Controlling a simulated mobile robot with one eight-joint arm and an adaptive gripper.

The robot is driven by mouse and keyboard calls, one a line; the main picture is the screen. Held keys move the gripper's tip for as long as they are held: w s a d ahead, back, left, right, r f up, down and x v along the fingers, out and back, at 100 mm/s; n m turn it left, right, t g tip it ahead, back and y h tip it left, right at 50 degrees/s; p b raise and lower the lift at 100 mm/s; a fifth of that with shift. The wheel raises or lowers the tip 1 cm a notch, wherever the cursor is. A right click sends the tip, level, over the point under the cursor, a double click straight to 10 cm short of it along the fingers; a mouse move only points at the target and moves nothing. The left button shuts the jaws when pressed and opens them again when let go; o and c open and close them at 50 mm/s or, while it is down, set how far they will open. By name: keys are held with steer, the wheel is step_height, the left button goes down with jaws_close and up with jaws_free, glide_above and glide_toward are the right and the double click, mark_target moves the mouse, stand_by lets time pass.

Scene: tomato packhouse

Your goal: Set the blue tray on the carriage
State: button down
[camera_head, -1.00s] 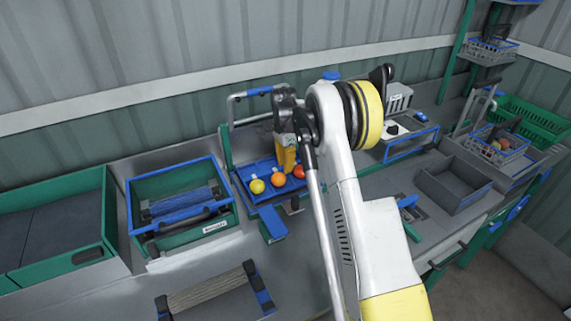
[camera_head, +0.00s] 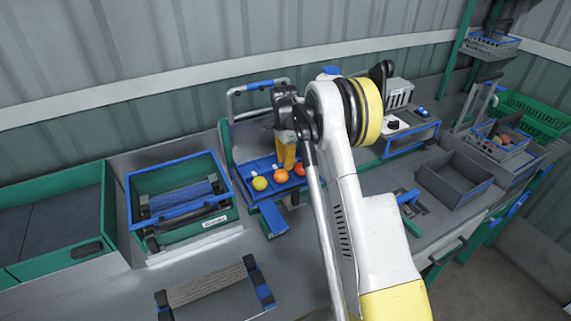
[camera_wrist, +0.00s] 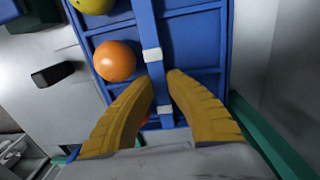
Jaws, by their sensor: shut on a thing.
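The blue tray (camera_head: 262,196) carries yellow, orange and red tomatoes. In the head view it is over a green and blue stand on the bench. My gripper (camera_head: 287,165) comes down at the tray's far side. In the wrist view, the yellow fingers of my gripper (camera_wrist: 161,78) are shut on a blue bar with white bands that crosses the tray (camera_wrist: 192,55). An orange tomato (camera_wrist: 115,60) lies left of the bar. I cannot tell for sure which part is the carriage, or whether the tray rests on anything.
A green crate with a blue rim (camera_head: 205,230) stands left of the tray. A roller piece (camera_head: 208,287) lies in front. A grey open bin (camera_head: 462,180) and wire baskets are at right. A grey arched rail (camera_head: 231,105) rises behind the tray.

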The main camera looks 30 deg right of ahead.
steer(key=shift+f+b, duration=0.3)
steer(key=shift+f, duration=0.2)
steer(key=c, duration=1.4)
jaws_free()
steer(key=c, duration=0.3)
steer(key=shift+c, duration=0.2)
steer(key=shift+r, duration=0.1)
steer(key=shift+r+p, duration=1.8)
steer(key=shift+r, duration=1.6)
